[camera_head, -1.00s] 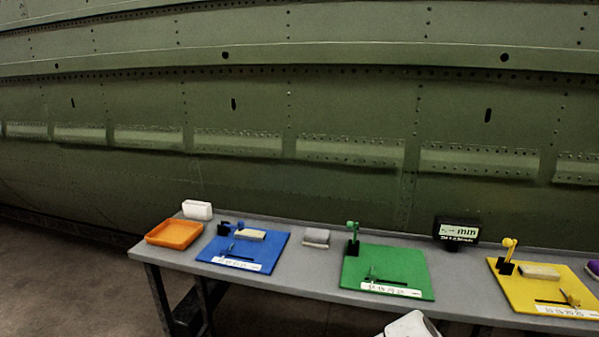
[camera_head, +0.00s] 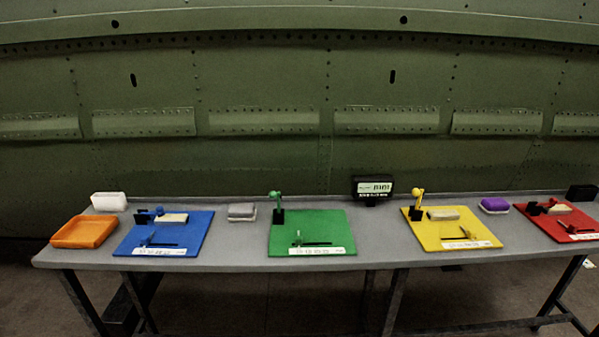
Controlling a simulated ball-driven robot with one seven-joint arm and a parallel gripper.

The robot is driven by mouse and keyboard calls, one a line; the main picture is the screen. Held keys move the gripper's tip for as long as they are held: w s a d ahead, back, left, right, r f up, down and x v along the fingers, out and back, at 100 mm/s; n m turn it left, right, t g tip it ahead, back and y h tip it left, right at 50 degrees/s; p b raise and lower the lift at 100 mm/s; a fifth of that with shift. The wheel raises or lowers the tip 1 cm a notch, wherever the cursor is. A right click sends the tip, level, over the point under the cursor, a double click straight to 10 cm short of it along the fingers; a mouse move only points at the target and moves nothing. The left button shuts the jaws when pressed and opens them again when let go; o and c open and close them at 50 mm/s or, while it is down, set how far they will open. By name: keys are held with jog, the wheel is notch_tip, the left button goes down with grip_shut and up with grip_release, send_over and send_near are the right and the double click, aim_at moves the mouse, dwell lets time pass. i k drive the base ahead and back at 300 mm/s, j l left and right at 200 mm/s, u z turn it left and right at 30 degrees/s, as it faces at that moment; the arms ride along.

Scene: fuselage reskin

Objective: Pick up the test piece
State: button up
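No object is marked clearly as the test piece, so I cannot tell which one it is. A grey block (camera_head: 242,212) lies on the table between the blue and green mats. Tan blocks lie on the blue mat (camera_head: 173,218), the yellow mat (camera_head: 443,214) and the red mat (camera_head: 558,209). A purple block (camera_head: 494,205) lies between the yellow and red mats. The green mat (camera_head: 340,225) carries no tan block that I can see. My gripper is not in view.
The long grey table (camera_head: 235,262) stands before a green riveted fuselage wall (camera_head: 270,160). An orange tray (camera_head: 84,231) and a white block (camera_head: 109,201) are at its left end. A black display (camera_head: 373,188) stands at the back. Bare tabletop shows between the mats.

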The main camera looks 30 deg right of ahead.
aim_at(450, 215)
jog(key=z, duration=1.2)
jog(key=i+l+u, duration=0.2)
jog(key=u, duration=0.15)
